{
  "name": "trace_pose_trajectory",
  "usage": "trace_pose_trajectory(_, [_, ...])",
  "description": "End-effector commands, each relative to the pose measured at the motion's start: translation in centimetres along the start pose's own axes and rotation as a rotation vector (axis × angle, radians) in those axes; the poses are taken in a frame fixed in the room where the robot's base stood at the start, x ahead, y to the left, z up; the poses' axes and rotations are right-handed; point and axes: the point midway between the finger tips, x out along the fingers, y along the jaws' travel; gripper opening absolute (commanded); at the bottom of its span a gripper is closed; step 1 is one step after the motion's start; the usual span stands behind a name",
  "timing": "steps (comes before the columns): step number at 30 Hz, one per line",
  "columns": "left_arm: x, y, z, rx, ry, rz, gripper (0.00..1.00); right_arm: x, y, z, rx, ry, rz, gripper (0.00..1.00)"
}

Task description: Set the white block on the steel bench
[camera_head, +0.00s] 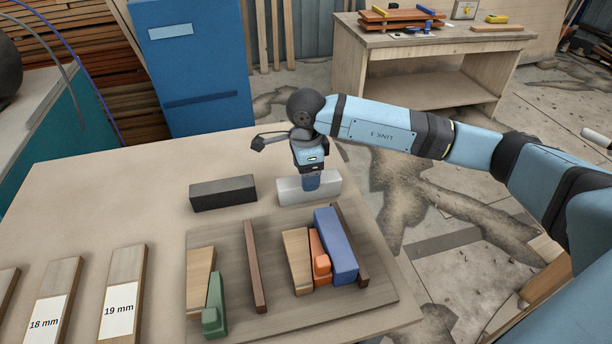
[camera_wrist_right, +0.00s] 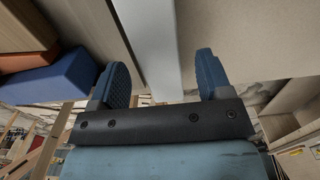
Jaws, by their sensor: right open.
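The white block (camera_head: 330,188) lies on the near wooden table, behind the board with the coloured pieces. My right gripper (camera_head: 311,183) is over its middle, pointing down and hiding part of it. In the right wrist view the white block (camera_wrist_right: 150,45) runs between the two spread fingers of my right gripper (camera_wrist_right: 164,78), with a gap visible at the right finger. I cannot tell whether a finger touches it. A bench with a grey top (camera_head: 40,78) and teal side stands at the far left; it may be the steel bench. My left gripper is out of view.
A dark block (camera_head: 223,193) lies left of the white one. The board (camera_head: 230,300) holds wooden, green, orange and blue pieces. Boards marked 18 mm and 19 mm lie at the left. A blue cabinet (camera_head: 195,75) stands behind the table, and a wooden workbench (camera_head: 430,42) at the back right.

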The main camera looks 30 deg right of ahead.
Motion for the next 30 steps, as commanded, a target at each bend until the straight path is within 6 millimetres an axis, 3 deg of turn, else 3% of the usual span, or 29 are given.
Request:
trace_pose_trajectory(9, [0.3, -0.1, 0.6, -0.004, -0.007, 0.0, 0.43, -6.9, 0.0, 0.1, -0.002, -0.002, -0.004, 0.72])
trace_pose_trajectory(15, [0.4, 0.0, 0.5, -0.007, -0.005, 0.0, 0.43, -9.6, 0.0, 0.0, -0.001, 0.0, -0.002, 0.72])
trace_pose_trajectory(30, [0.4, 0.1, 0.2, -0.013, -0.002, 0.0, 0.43, -10.2, 0.0, 0.0, -0.001, -0.001, 0.0, 0.72])
